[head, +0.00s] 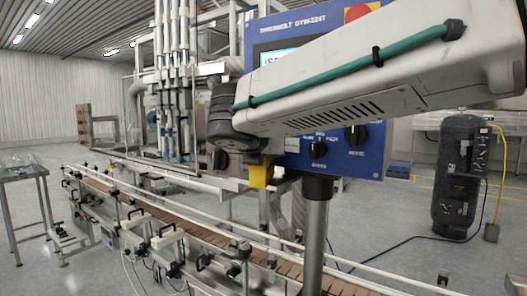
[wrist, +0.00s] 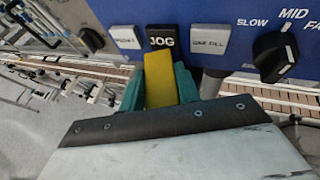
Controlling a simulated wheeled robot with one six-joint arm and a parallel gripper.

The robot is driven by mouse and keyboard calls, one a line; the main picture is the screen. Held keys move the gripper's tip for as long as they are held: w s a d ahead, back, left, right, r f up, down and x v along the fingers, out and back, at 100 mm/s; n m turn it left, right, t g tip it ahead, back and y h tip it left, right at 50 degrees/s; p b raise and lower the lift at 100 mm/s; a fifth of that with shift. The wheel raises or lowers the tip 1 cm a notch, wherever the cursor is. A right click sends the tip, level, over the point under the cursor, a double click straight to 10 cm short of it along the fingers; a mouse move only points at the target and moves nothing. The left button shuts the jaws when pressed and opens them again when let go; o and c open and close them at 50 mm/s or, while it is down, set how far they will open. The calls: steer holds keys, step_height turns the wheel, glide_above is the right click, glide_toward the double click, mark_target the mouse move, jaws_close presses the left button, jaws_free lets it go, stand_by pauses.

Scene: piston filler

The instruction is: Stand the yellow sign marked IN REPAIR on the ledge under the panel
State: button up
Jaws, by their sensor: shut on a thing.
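The yellow sign (wrist: 158,82) is between the teal fingers of my gripper (wrist: 160,76) in the wrist view, and the gripper is shut on it. Its marking cannot be read. In the head view the yellow sign (head: 260,175) shows below my arm, in front of the lower edge of the blue panel (head: 372,158). In the wrist view the sign's top is just below the black JOG button (wrist: 161,38) of the panel. I cannot make out the ledge clearly, nor whether the sign touches it. My arm hides much of the panel.
The panel stands on a grey post (head: 316,225). A black knob (wrist: 275,56) sticks out right of my gripper in the wrist view. A conveyor (head: 200,235) with rails runs below. A dark tank (head: 455,175) and a metal table (head: 25,172) stand farther off.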

steer(key=shift+f, duration=0.2)
steer(key=o, duration=1)
steer(key=shift+r, duration=0.1)
steer(key=shift+s+a+r, duration=0.1)
steer(key=shift+s+r, duration=0.05)
steer(key=shift+r, duration=0.05)
steer(key=v, duration=1.1)
steer(key=shift+s+r, duration=0.2)
steer(key=shift+s, duration=0.05)
